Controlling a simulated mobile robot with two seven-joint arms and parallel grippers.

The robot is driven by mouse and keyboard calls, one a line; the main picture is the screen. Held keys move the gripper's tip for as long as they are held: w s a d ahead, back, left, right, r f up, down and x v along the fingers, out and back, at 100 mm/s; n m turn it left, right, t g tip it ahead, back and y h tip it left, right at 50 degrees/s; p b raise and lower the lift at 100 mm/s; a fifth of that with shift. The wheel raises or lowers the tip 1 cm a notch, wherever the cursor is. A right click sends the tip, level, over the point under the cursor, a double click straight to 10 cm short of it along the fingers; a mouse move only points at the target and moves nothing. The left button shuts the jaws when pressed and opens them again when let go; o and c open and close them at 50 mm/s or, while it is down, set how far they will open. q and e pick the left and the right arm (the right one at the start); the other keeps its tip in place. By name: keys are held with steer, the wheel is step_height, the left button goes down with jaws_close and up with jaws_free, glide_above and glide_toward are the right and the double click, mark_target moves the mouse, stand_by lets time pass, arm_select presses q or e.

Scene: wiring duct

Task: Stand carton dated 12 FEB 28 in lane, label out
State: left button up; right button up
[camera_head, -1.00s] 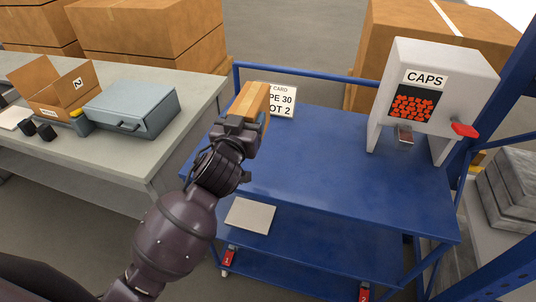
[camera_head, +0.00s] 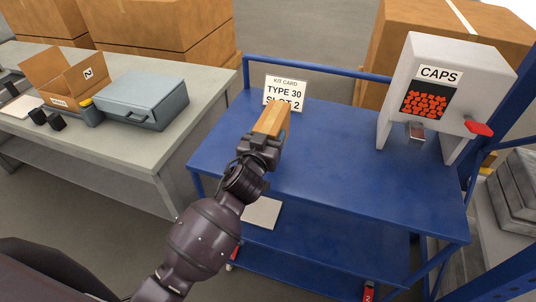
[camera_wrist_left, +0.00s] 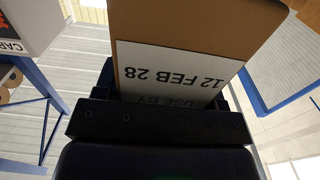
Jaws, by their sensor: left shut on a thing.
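My left gripper (camera_head: 264,142) is shut on a brown carton (camera_head: 273,119) and holds it over the back left part of the blue cart's top. In the left wrist view the carton (camera_wrist_left: 185,25) shows a white label (camera_wrist_left: 165,75) that reads "12 FEB 28" and "USE BY", upside down in that view. The gripper covers the carton's near end. I cannot make out a lane in these views. My right gripper is not in view.
The blue cart top (camera_head: 340,170) is mostly clear. A kit card (camera_head: 286,90), "TYPE 30", stands at its back left, partly behind the carton. A CAPS dispenser (camera_head: 435,90) stands on the right. A grey bench (camera_head: 140,160) on the left bears a case (camera_head: 140,103) and an open box (camera_head: 65,85).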

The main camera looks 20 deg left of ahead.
arm_select(q)
step_height(320, 180, down, 2)
steer(key=shift+f, duration=0.2)
steer(key=shift+f+b, duration=0.7)
steer(key=shift+f, duration=1.3)
